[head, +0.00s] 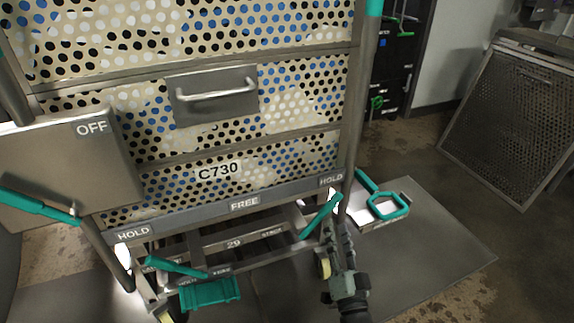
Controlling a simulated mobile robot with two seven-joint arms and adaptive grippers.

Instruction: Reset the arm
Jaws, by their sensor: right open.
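My right gripper (338,208) reaches up from the bottom edge, right of centre, and its dark wrist shows below it. It is open, beside the lower right corner of the perforated cart (245,204), close to the HOLD label and a teal lever (320,214). I cannot tell whether it touches the lever or the cart frame. The fingertips are small and partly lost against the metal frame. My left gripper is not in view.
A grey box marked OFF (70,165) with a teal lever (38,206) is at left. A teal pedal (210,293) and another teal lever (176,267) sit low. A teal-handled part (388,207) lies right of the gripper.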

